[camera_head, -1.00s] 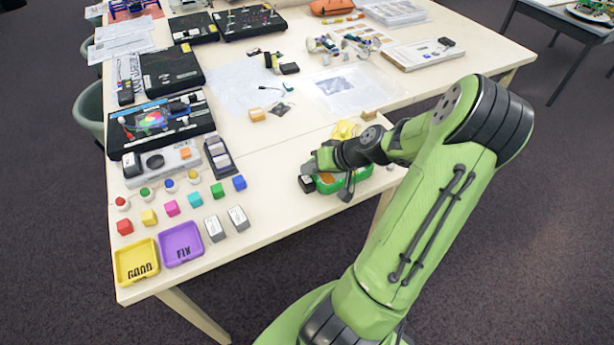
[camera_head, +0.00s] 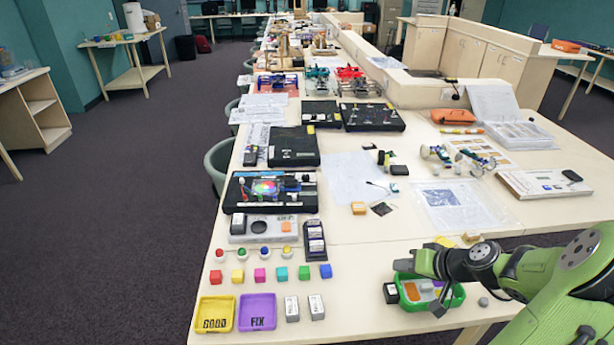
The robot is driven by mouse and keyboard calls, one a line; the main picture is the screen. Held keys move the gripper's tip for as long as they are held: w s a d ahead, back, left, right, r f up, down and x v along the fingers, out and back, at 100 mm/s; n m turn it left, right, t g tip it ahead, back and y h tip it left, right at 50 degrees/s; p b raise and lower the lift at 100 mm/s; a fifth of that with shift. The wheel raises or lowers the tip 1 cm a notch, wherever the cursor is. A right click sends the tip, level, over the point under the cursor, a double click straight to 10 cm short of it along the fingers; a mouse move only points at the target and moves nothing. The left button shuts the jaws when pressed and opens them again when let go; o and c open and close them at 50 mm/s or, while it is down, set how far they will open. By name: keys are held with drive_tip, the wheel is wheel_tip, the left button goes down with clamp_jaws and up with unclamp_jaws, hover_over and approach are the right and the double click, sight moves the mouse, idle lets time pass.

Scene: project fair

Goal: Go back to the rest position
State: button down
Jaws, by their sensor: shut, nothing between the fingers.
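My green and dark arm reaches in from the right edge of the head camera view. My gripper (camera_head: 419,279) is over the near right part of the table, above a small green tray (camera_head: 458,298). The gripper is shut with nothing held. From this view I cannot tell how high it hangs above the tray. The tray holds several small things, among them an orange one and grey ones, partly hidden by my gripper and wrist.
The long table (camera_head: 360,290) carries a yellow tray (camera_head: 214,314), a purple tray (camera_head: 258,312), several coloured cubes and two grey-white blocks near its front left. Clear floor (camera_head: 110,240) lies left.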

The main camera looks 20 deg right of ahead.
drive_tip(key=s+a+r+n+g+h, duration=0.15)
drive_tip(key=a+r, duration=0.25)
drive_tip(key=a, duration=0.4)
drive_tip(key=s+a+r+n+g+h, duration=0.1)
drive_tip(key=a+r+n+g, duration=0.25)
drive_tip(key=a, duration=0.45)
drive_tip(key=s+a+r+t, duration=0.1)
drive_tip(key=s+a+r, duration=0.2)
drive_tip(key=s, duration=0.3)
drive_tip(key=s+a+r+t, duration=0.1)
drive_tip(key=s+a+r, duration=0.3)
drive_tip(key=s, duration=0.2)
drive_tip(key=shift+s+a+r, duration=0.15)
drive_tip(key=shift+a, duration=0.05)
drive_tip(key=shift+a+h, duration=0.15)
drive_tip(key=shift+h, duration=0.1)
